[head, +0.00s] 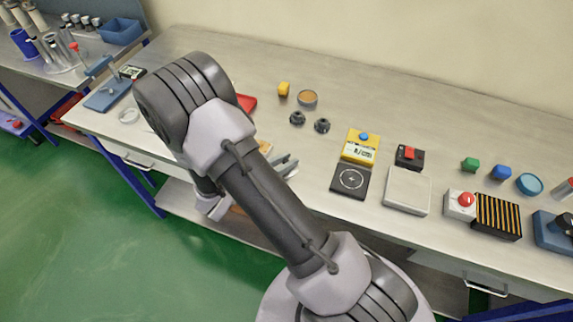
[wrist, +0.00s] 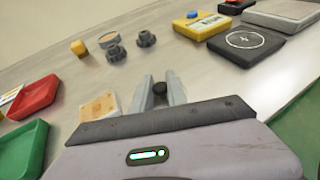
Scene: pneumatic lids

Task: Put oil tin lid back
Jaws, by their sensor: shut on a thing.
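An open round grey tin with an amber surface (head: 308,97), which looks like the oil tin, stands toward the back of the bench. It also shows in the wrist view (wrist: 108,40), ahead and left of my gripper. My gripper (wrist: 160,90) is shut on a small dark round piece (wrist: 160,87) between its fingertips. I cannot tell whether this piece is part of the oil tin lid; what lies under it is hidden. In the head view my gripper (head: 286,165) is partly behind my arm, near the bench's front edge, apart from the tin.
Two dark knobbed parts (head: 298,118) (head: 322,125) stand just in front of the tin, with a yellow block (head: 284,89) left of it. A red tray (wrist: 33,96), a green tray (wrist: 22,150) and a tan square (wrist: 98,107) lie left. A yellow meter (head: 361,147) stands right. The back of the bench is clear.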

